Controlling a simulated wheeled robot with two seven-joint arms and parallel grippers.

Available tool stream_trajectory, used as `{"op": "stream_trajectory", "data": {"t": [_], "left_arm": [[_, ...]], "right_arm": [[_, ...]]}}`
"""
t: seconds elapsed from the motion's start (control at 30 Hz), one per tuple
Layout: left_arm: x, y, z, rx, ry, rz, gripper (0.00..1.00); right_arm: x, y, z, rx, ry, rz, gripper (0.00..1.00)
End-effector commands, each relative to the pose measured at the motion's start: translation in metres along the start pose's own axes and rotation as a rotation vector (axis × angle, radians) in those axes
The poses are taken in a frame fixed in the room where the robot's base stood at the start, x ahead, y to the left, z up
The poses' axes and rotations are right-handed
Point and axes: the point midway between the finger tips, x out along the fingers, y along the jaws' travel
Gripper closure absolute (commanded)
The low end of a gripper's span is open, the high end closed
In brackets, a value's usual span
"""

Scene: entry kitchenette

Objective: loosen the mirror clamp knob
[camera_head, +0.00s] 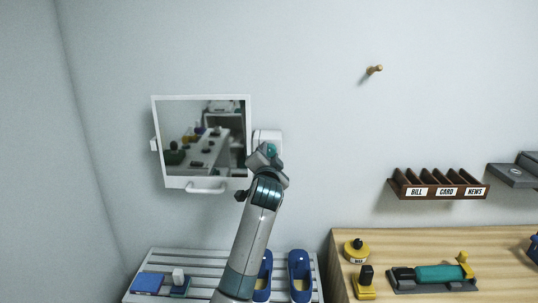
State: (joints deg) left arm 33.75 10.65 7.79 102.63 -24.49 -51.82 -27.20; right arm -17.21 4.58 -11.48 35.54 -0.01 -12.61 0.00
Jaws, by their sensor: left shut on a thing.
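The mirror (202,137) hangs on the wall in a white frame, slightly tilted, with a white handle (206,188) under its lower edge. A white clamp body (266,137) sits at the mirror's right side. My left gripper (268,153) is at this clamp, shut on the teal clamp knob (272,150). The gripper and wrist cover most of the knob. My right gripper is out of view.
A slatted grey bench (209,267) below holds blue slippers (299,272) and small blue items. A wooden counter (345,245) stands at right. A labelled wall rack (437,190) and a wooden peg (374,69) are on the wall.

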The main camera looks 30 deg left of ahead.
Motion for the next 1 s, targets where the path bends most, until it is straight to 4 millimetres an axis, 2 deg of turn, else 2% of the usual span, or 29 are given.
{"op": "stream_trajectory", "data": {"t": [0.03, 0.07, 0.13, 0.47, 0.67, 0.87, 1.0], "left_arm": [[0.0, -0.002, -0.001, 0.0, 0.001, -0.002, 0.91], [0.0, -0.002, -0.001, 0.0, 0.001, -0.002, 0.66], [0.0, -0.002, -0.001, 0.0, 0.001, -0.003, 0.49], [0.0, -0.001, 0.0, 0.001, 0.001, -0.001, 0.49], [-0.008, 0.0, 0.0, 0.001, 0.002, -0.002, 0.49], [-0.03, 0.001, 0.001, -0.001, 0.002, -0.001, 0.49], [-0.053, 0.001, 0.001, 0.0, 0.003, -0.002, 0.49]], "right_arm": [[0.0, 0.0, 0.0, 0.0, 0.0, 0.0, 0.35], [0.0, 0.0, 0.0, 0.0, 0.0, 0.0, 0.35], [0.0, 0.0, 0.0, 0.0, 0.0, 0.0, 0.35], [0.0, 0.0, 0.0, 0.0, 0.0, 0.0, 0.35], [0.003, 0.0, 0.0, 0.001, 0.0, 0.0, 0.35], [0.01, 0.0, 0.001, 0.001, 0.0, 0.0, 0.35], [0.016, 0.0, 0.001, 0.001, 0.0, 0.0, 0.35]]}}
